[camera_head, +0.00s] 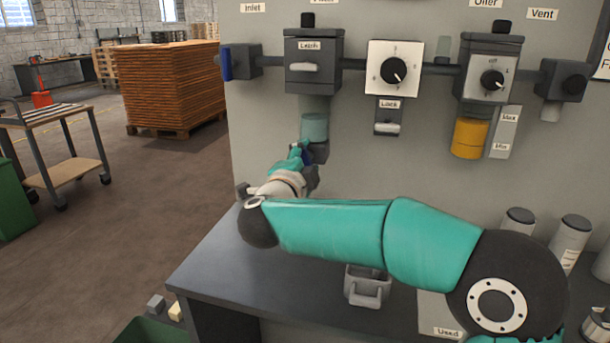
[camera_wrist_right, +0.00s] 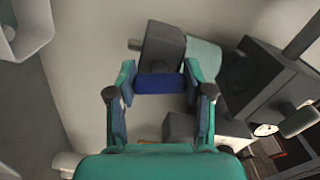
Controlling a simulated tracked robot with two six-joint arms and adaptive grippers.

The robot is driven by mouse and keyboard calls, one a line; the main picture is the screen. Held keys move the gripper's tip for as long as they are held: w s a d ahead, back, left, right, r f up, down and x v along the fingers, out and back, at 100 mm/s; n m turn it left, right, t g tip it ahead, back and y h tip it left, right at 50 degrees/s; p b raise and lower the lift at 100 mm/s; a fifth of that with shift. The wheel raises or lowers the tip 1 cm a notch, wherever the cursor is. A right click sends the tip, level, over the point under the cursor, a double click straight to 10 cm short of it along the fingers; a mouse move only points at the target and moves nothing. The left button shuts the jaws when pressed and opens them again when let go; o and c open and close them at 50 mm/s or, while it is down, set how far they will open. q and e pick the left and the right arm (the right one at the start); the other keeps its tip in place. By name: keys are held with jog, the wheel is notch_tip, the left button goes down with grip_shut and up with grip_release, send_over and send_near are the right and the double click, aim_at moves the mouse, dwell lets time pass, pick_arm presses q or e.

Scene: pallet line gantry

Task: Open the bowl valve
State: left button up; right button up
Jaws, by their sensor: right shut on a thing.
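The clear teal bowl (camera_head: 314,127) hangs under the grey filter block (camera_head: 313,60) on the panel. At its lower end is a dark fitting (camera_head: 319,152) with a blue valve handle (camera_head: 306,157), partly hidden by my gripper. My right gripper (camera_head: 301,162) reaches in from the right at the bowl's lower end. In the right wrist view the blue valve handle (camera_wrist_right: 160,83) lies between the two fingers of my right gripper (camera_wrist_right: 160,88), which are shut on it. The bowl (camera_wrist_right: 203,58) shows just behind. My left gripper is in neither view.
A white dial plate (camera_head: 394,68) with a lock block (camera_head: 388,124) and an amber oiler bowl (camera_head: 469,138) are to the right on the panel. A grey cup (camera_head: 368,286) stands on the bench (camera_head: 235,262) below my arm.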

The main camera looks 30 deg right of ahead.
jog(key=shift+f+m+b, duration=0.15)
jog(key=shift+m+b, duration=0.6)
jog(key=shift+m, duration=0.15)
jog(key=shift+f+m+b, duration=0.15)
jog(key=shift+m+b, duration=0.6)
jog(key=shift+m, duration=0.15)
jog(key=o, duration=0.9)
jog(key=shift+o, duration=1.4)
jog(key=shift+r, duration=0.2)
jog(key=shift+s, duration=0.1)
jog(key=v, duration=1.2)
